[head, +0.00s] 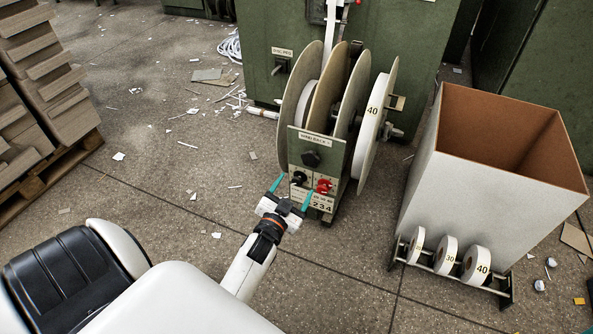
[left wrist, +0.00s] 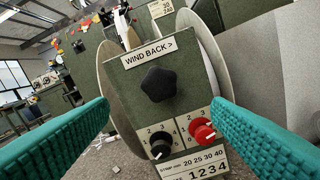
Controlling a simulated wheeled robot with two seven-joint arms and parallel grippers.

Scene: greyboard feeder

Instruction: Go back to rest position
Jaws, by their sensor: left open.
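My left gripper (head: 291,194) is open and empty, with teal fingers, in front of the feeder's control panel (head: 317,165). In the left wrist view the two teal fingers (left wrist: 160,132) stand wide apart at either side of the panel (left wrist: 187,108). The panel has a black star-shaped knob (left wrist: 158,84) under a "WIND BACK" label (left wrist: 149,50). Below it are a black selector knob (left wrist: 161,147) and a red selector knob (left wrist: 203,132). The fingers appear apart from the knobs. My right gripper is not in view.
Large reels (head: 303,100) stand behind the panel, before a green machine (head: 262,60). A tall open box (head: 480,180) stands at right, with a rack of numbered rolls (head: 447,254) at its foot. Stacked board on a pallet (head: 75,152) stands at left. Scraps litter the floor.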

